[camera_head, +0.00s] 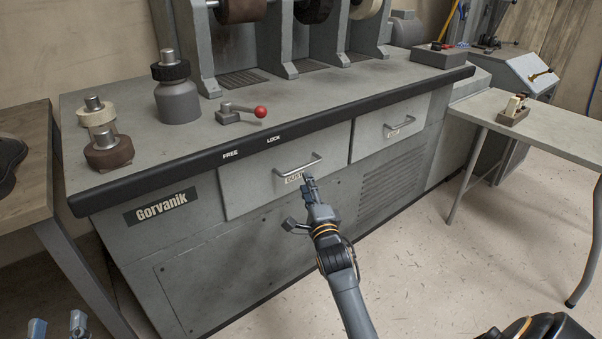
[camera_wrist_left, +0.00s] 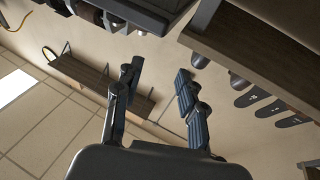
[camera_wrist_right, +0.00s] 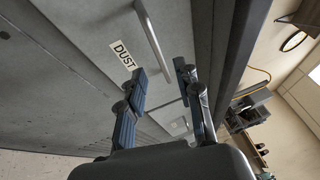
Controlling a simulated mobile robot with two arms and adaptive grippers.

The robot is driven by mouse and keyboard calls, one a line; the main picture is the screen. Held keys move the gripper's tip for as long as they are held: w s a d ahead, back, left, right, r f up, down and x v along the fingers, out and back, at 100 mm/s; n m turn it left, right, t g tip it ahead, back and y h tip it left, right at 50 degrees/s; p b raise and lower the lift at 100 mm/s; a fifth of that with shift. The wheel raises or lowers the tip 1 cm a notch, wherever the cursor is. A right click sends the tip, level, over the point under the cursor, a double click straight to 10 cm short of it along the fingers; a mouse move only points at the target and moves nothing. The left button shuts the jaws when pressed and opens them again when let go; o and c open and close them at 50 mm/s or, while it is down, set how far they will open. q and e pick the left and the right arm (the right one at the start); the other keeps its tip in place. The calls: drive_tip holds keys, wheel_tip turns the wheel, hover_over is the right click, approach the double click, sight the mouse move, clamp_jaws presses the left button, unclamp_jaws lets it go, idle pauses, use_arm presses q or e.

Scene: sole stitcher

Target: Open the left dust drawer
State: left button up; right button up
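The left dust drawer (camera_head: 250,190) is a grey front below the bench's black edge, and it looks flush and shut. Its bar handle (camera_head: 298,169) has a DUST label (camera_head: 292,179) beneath it. In the right wrist view the handle (camera_wrist_right: 154,40) and label (camera_wrist_right: 122,53) are just beyond the fingertips. My right gripper (camera_head: 309,184) is just in front of and below the handle, empty; its fingers stand apart in its wrist view (camera_wrist_right: 160,72). Whether it touches the handle is unclear. My left gripper (camera_head: 58,326) is low at far left, open and empty in its wrist view (camera_wrist_left: 157,75).
A lever with a red knob (camera_head: 260,112) sits on the bench top, its knob on the right, nearer the LOCK mark than FREE. A second drawer (camera_head: 390,128) is to the right. A side table (camera_head: 540,120) stands right, a wooden table (camera_head: 30,185) left. Floor in front is clear.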

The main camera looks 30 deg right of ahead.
sight(301, 167)
use_arm(q)
drive_tip(key=s+r+t+h+b, duration=0.2)
drive_tip(key=s+r+t, duration=0.2)
drive_tip(key=r, duration=0.4)
drive_tip(key=shift+s+t, duration=0.4)
drive_tip(key=shift+t, duration=0.5)
use_arm(e)
drive_tip(key=shift+x, duration=3.7)
clamp_jaws()
drive_tip(key=shift+f, duration=0.1)
